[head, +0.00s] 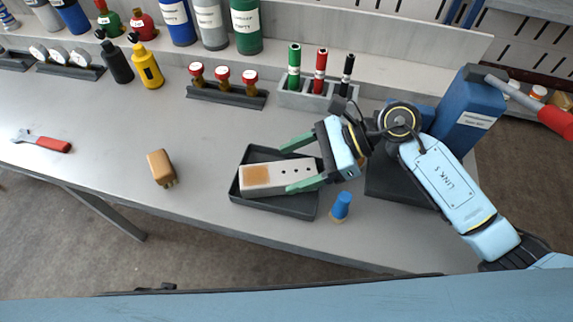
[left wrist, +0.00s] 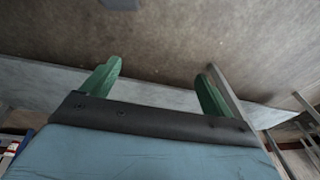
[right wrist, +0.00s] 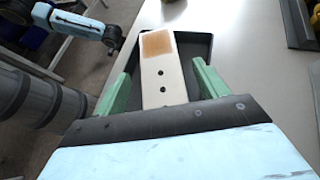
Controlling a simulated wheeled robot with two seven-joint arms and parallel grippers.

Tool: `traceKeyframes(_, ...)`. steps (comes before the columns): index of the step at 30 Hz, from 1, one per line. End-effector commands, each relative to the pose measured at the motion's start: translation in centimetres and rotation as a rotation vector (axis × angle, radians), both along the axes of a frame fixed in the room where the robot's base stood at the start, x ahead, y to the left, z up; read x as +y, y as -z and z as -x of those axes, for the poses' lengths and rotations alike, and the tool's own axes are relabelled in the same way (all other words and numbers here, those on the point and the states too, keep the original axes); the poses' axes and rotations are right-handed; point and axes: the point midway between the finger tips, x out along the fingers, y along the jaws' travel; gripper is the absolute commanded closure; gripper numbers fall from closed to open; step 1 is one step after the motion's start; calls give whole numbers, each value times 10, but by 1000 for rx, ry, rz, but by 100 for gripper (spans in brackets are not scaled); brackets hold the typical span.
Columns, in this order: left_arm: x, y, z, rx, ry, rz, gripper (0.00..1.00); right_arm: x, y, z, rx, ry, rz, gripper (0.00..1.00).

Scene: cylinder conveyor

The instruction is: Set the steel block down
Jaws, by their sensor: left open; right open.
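The steel block (head: 267,177) is a pale bar with a brown square patch at one end and small dark holes. It lies in the black tray (head: 297,210) on the bench. My right gripper (head: 293,165) is open, its green fingers on either side of the block and apart from it. The right wrist view shows the block (right wrist: 159,75) between the open fingers, with the tray (right wrist: 201,45) around its far end. My left gripper (left wrist: 158,85) is open and empty in the left wrist view, facing the floor and a bench edge. It is not seen in the head view.
A blue-topped piece (head: 341,206) stands just right of the tray. A wooden-backed brush (head: 161,168) and a red-handled wrench (head: 41,141) lie to the left. A marker holder (head: 310,99) and a red-knobbed rack (head: 226,95) stand behind. The bench between brush and tray is clear.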

Motion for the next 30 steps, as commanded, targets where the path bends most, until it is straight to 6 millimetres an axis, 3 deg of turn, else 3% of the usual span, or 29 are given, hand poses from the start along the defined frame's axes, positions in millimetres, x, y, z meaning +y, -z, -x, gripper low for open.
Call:
traceKeyframes(3, 0, 4, 5, 6, 3, 0, 13, -21, -11, -1, 0, 0, 4, 28)
traceKeyframes(10, 1, 10, 9, 10, 5, 0, 13, -42, -23, -3, 0, -1, 1, 28)
traceKeyframes(27, 1, 10, 10, 10, 5, 0, 13, -44, -25, -3, 0, -2, -1, 28)
traceKeyframes(30, 0, 8, 9, 6, 7, 2, 13, -37, -28, -3, -24, -10, 1, 28)
